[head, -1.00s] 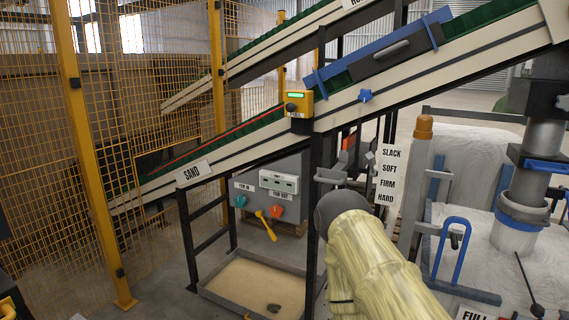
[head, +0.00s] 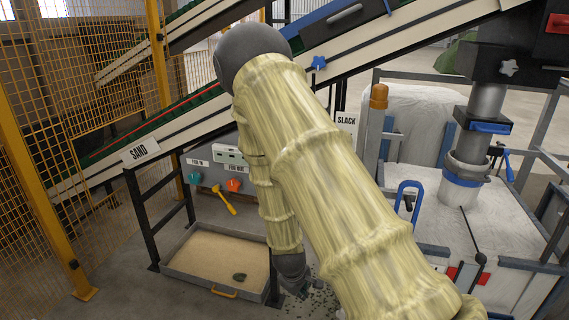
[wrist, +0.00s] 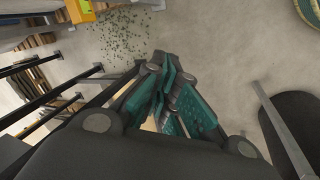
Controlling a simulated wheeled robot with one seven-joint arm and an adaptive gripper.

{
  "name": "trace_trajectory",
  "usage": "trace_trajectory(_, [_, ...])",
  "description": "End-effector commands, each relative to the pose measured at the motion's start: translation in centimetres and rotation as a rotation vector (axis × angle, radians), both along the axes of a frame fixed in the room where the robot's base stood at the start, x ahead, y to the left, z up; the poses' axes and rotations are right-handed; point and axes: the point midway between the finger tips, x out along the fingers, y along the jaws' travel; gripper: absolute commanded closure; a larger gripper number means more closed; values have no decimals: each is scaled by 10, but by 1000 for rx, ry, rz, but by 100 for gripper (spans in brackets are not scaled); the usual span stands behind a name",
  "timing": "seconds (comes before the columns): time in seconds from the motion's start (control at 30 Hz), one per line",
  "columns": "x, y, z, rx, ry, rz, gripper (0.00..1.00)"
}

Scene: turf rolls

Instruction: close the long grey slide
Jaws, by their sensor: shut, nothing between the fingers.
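I cannot make out for sure which part is the long grey slide. A grey bar handle (head: 345,12) shows on the blue cover (head: 312,34) of the sand conveyor, partly cut off by the top edge and my arm. My gripper (head: 303,290) hangs low in the head view, right of the sand tray, over scattered gravel. In the wrist view my gripper (wrist: 165,90) has its teal finger pads together, with nothing between them. It touches nothing that I can see.
The sand tray (head: 185,277) lies under the conveyor frame (head: 143,215). A control box with an orange knob (head: 234,185) stands behind it. A white bulk bag (head: 470,217) in a frame is at right. A yellow mesh fence (head: 75,150) is at left.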

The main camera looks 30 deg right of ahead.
Motion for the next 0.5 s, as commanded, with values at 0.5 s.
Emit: trace_trajectory(0.5, [159,-77,301,18,-224,222,100])
